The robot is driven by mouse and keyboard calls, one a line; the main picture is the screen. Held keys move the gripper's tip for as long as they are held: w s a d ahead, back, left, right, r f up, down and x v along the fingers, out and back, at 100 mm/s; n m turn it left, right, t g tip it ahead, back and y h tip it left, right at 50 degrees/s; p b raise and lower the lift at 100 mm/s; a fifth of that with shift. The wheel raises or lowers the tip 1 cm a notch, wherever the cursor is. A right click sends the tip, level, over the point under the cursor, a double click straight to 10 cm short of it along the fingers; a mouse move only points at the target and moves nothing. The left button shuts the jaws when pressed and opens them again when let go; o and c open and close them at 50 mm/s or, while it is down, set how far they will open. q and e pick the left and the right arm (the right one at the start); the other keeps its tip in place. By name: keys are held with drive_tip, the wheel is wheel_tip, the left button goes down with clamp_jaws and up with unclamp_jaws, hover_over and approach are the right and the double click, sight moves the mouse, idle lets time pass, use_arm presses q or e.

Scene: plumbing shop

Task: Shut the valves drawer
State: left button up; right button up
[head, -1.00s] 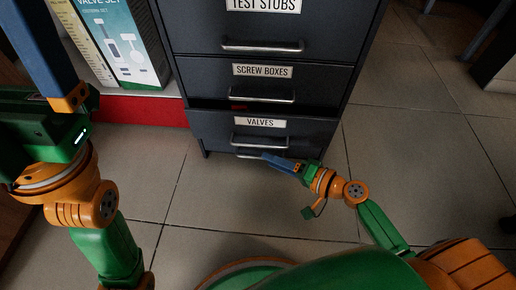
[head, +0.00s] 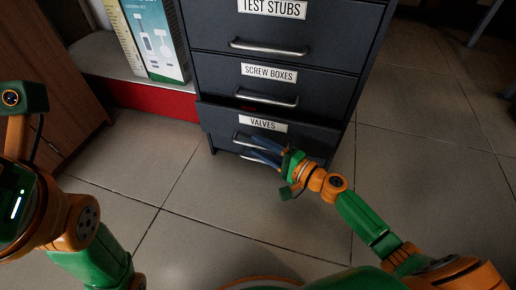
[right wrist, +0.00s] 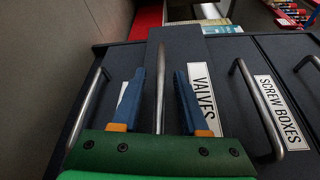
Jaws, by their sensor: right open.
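The valves drawer (head: 225,122), dark grey with a white "VALVES" label (head: 263,124), stands slightly out from the cabinet, with a narrow dark gap above its front. My right gripper (head: 243,147) is at this drawer's front, open, its blue fingers apart. In the right wrist view, the drawer's metal bar handle (right wrist: 160,85) runs between the two fingers, with the label just to the right. I cannot tell whether a finger touches the handle. My left arm shows at the left edge of the head view; its fingers are out of view.
The screw boxes drawer (head: 310,88) and the test stubs drawer (head: 330,30) above look shut. Another handle (right wrist: 85,108) lies below the valves one. Boxes stand on a red-fronted shelf (head: 155,104) at left. The tiled floor (head: 420,170) at right is clear.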

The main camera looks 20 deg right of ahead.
drive_tip(key=shift+w+a, duration=0.25)
drive_tip(key=shift+w, duration=0.1)
clamp_jaws()
idle(1.2)
